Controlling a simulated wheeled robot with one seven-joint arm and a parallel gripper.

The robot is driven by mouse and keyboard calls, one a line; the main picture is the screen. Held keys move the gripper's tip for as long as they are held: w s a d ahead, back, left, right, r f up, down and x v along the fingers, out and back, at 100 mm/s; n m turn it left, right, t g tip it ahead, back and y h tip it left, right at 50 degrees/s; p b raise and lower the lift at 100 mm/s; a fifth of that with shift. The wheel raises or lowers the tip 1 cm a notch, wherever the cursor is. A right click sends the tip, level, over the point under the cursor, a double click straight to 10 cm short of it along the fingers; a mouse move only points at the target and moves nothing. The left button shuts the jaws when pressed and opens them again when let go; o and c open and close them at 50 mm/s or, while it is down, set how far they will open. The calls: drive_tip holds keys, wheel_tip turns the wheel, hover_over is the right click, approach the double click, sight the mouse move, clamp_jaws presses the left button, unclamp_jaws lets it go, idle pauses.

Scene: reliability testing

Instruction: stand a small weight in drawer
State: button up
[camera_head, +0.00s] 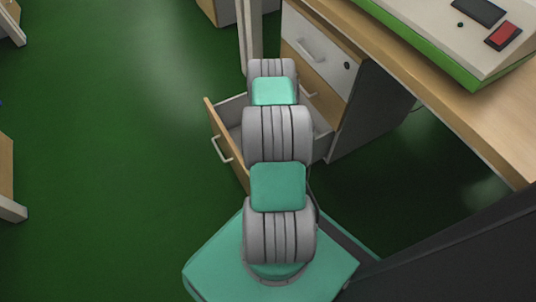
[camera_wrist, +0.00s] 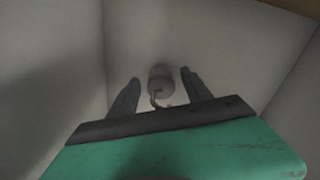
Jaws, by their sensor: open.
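The drawer (camera_head: 211,125) is pulled out of the cabinet, with a wooden front and pale inside walls. In the wrist view the small weight (camera_wrist: 160,80) is a grey cylinder with a thin hook, inside the pale drawer (camera_wrist: 215,40). Its hook points toward my gripper; I cannot tell for sure whether it stands or lies. My gripper (camera_wrist: 160,78) is open, one dark finger on each side of the weight, with gaps visible on both sides. In the head view my arm hides the weight and my gripper.
The cabinet (camera_head: 315,50) has a closed upper drawer with a handle and lock. A wooden desk (camera_head: 440,90) overhangs at the right, bearing a green and white device (camera_head: 460,30) with a red switch. Open green floor (camera_head: 110,150) lies to the left.

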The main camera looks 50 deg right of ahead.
wheel_tip(320, 180, up, 12)
drive_tip(key=p, duration=0.5)
drive_tip(key=w+a+r+n+t, duration=0.1)
drive_tip(key=w+a+r+n, duration=0.3)
drive_tip(key=a+r, duration=0.5)
drive_tip(key=w+a+r+n, duration=0.3)
drive_tip(key=a+r, duration=0.2)
drive_tip(key=r, duration=0.7)
drive_tip(key=s+a+r+n, duration=0.5)
drive_tip(key=s+a+r, duration=0.1)
drive_tip(key=a, duration=0.3)
drive_tip(key=s+a+r+n+t, duration=0.1)
drive_tip(key=s+a+r+n, duration=0.4)
drive_tip(key=a, duration=0.4)
wheel_tip(320, 180, up, 3)
drive_tip(key=shift+s+a+f, duration=0.15)
drive_tip(key=shift+s+f, duration=0.05)
drive_tip(key=shift+s, duration=0.45)
drive_tip(key=shift+c, duration=0.6)
